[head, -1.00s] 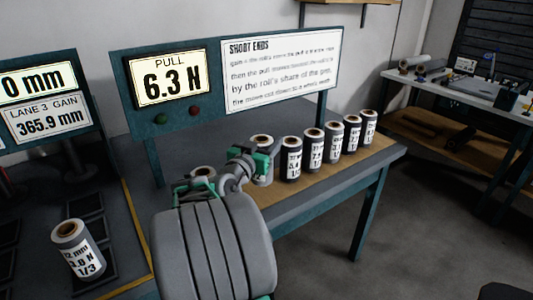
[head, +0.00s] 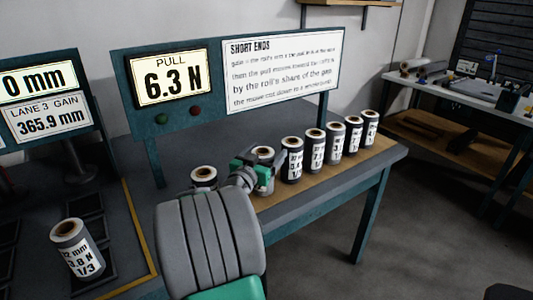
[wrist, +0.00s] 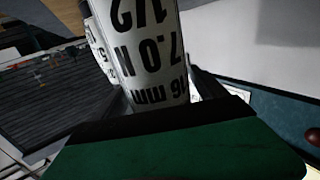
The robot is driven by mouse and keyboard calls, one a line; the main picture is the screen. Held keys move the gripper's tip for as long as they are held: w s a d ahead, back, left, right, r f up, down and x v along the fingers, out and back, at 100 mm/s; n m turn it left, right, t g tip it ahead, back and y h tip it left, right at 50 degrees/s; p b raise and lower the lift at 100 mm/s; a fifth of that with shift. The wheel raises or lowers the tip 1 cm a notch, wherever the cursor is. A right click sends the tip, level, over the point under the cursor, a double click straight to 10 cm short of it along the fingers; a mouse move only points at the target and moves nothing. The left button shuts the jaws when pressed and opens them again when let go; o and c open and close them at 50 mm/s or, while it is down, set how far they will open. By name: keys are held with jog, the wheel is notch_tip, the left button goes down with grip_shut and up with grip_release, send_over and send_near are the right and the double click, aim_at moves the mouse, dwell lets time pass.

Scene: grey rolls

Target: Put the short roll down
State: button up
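The roll at my gripper (head: 250,170) is a grey-white cylinder with a brown core (head: 264,155). It stands in line with the other rolls, its top level with theirs along the row. Its foot is hidden behind my gripper, so contact with the bench cannot be seen. In the wrist view the roll (wrist: 150,50) fills the middle, its printed label upside down, with "1/2" and "mm" readable. A dark finger lies along its side, and my gripper appears shut on it. The green gripper body hides its lower part.
Several labelled rolls (head: 292,160) stand to the right on the brown bench strip (head: 350,160). Another roll (head: 203,175) stands close to the left, partly behind my arm.

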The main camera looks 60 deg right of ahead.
jog(key=shift+r, duration=0.15)
jog(key=a, duration=0.7)
jog(key=shift+s+a, duration=0.3)
